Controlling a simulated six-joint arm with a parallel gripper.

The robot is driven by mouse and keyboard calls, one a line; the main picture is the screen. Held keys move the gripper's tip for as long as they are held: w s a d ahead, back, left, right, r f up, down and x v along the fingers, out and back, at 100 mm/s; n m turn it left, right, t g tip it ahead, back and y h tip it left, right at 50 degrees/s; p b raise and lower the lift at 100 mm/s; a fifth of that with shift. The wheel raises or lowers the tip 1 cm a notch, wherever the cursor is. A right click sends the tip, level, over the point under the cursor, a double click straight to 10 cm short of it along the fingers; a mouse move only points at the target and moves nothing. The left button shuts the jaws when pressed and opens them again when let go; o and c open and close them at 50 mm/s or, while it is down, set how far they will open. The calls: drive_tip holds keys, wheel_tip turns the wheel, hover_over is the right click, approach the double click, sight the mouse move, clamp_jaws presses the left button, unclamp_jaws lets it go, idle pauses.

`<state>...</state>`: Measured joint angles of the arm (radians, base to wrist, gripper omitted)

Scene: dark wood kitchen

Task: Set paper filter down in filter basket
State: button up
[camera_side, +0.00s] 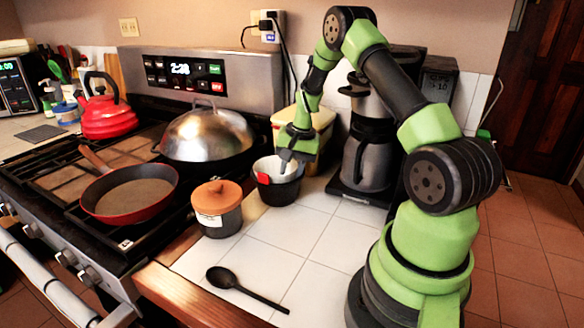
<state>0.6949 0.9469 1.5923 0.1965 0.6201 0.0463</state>
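A dark filter basket (278,192) with a red tab on its side stands on the white tiled counter, left of the coffee maker. A white paper filter (264,168) shows at its mouth, with its pale wall rising around the inside of the rim. My gripper (291,168) points down at the right part of the basket's mouth, with its fingertips at the filter. The fingers overlap the filter in this view, and I cannot tell whether they are shut on its edge. The filter's lower part is hidden inside the basket.
A coffee maker with a steel carafe (368,155) stands close on the right. A lidded grey canister (217,210) stands left of the basket, and a yellowish box (318,122) stands behind. A black spoon (245,289) lies in front. The tiles between are clear.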

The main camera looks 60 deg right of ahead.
drive_tip(key=a+v, duration=0.1)
drive_tip(key=v, duration=1.2)
drive_tip(key=a+r+n, duration=0.2)
drive_tip(key=a+r, duration=0.3)
drive_tip(key=s+a+r+n+t, duration=0.2)
drive_tip(key=s+a+r+n, duration=0.1)
drive_tip(key=s+a, duration=0.4)
drive_tip(key=s+a+r+n+t+y, duration=0.1)
drive_tip(key=s+a+r+n+t, duration=0.2)
drive_tip(key=a, duration=0.9)
drive_tip(key=s+r+n, duration=0.1)
drive_tip(key=s, duration=0.2)
drive_tip(key=shift+s+a+n, duration=0.2)
drive_tip(key=shift+s+n, duration=0.2)
